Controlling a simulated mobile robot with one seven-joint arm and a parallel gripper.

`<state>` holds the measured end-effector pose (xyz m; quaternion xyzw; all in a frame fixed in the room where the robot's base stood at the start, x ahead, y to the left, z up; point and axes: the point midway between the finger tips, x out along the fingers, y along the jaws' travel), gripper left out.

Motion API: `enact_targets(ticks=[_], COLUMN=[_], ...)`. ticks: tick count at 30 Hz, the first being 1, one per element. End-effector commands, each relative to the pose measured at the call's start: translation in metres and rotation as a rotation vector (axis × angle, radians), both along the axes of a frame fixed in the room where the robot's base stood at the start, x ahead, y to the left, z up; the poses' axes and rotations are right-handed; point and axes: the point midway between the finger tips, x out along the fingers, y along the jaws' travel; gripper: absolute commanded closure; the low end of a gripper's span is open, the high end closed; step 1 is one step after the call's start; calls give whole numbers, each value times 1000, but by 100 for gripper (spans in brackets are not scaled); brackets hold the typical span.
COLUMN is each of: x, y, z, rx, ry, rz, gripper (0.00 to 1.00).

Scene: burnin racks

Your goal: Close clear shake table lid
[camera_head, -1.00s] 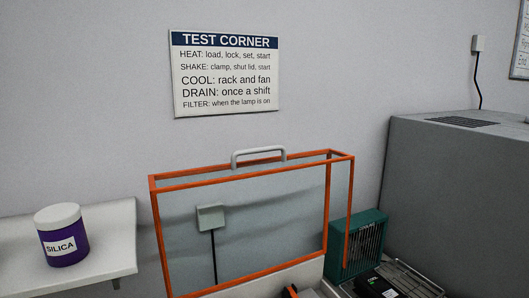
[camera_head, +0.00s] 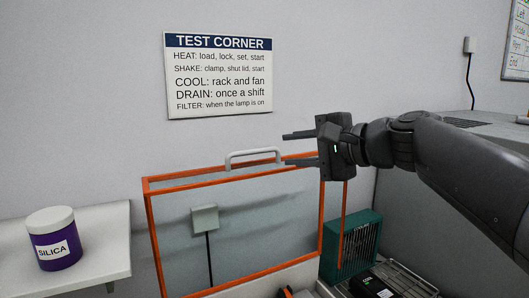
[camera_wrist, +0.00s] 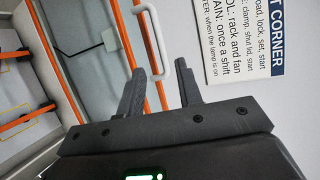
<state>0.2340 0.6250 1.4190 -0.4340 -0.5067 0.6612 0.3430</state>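The clear shake table lid (camera_head: 148,215) has orange edges and stands raised in the head view, with a pale grey handle (camera_head: 252,154) along its top. In the wrist view the orange frame (camera_wrist: 51,56) and the handle (camera_wrist: 150,40) show to the left of and beyond the fingers. My gripper (camera_head: 299,149) is open and empty, its two fingers pointing left, near the lid's upper right corner and to the right of the handle. The fingers also show apart in the wrist view (camera_wrist: 160,82). The handle is not between them as far as I can tell.
A shelf (camera_head: 112,245) at left holds a purple silica jar (camera_head: 54,240). A teal fan unit (camera_head: 352,246) and a wire rack (camera_head: 405,284) are at lower right. A large grey cabinet (camera_head: 400,215) stands behind my arm. A sign (camera_head: 219,77) hangs on the wall.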

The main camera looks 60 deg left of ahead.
Motion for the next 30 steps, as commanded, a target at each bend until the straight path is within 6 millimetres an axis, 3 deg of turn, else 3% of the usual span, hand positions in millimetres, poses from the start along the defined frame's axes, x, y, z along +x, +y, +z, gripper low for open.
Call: enact_targets(ticks=[9, 15, 28, 30], x=[-23, -33, -37, -37], y=[53, 77, 86, 86], z=[-15, -21, -23, -23], rx=[-1, 0, 0, 0], ry=[-3, -3, -3, -3], rz=[1, -1, -3, -3], gripper=[68, 68, 68, 73])
